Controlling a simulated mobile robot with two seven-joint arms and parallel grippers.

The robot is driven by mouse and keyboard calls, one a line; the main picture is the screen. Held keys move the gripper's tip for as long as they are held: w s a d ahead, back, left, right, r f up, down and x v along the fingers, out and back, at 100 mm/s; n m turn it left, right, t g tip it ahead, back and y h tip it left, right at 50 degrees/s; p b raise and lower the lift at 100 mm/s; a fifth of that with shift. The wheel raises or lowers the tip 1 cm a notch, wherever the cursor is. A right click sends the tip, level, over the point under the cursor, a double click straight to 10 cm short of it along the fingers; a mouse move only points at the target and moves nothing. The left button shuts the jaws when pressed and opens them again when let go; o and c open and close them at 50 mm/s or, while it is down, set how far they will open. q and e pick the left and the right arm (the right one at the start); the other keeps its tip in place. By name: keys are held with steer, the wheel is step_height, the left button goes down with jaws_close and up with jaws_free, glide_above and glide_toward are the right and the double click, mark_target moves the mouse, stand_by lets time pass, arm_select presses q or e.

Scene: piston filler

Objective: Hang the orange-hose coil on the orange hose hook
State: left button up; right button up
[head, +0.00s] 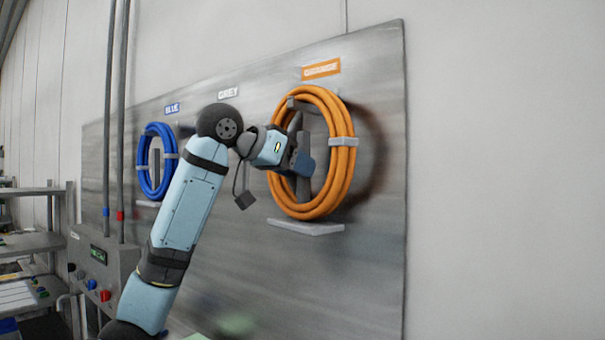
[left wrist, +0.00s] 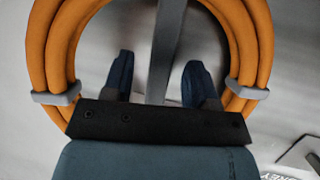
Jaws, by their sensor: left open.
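The orange-hose coil (head: 343,178) stands upright against the grey panel under the orange label (head: 321,69). Its top loop rests around a small grey hook end (head: 291,103). Grey clips bind the coil; two show in the left wrist view, where the coil (left wrist: 245,40) arches around my fingers. My left gripper (head: 302,163) is open in front of the coil's opening. In the left wrist view, my open left gripper (left wrist: 160,78) has a finger on either side of a grey upright bar (left wrist: 168,45), with no hose between them. My right gripper is out of view.
A blue coil (head: 146,160) hangs at the left under a blue label (head: 172,108). The grey label (head: 228,93) is between; my arm hides much below it. A small ledge (head: 305,227) lies under the orange coil. A control box (head: 100,265) with pipes stands left.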

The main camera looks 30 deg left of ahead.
arm_select(q)
steer(key=b+v, duration=0.2)
steer(key=v, duration=0.9)
steer(key=shift+s+r, duration=0.15)
steer(key=shift+s, duration=0.25)
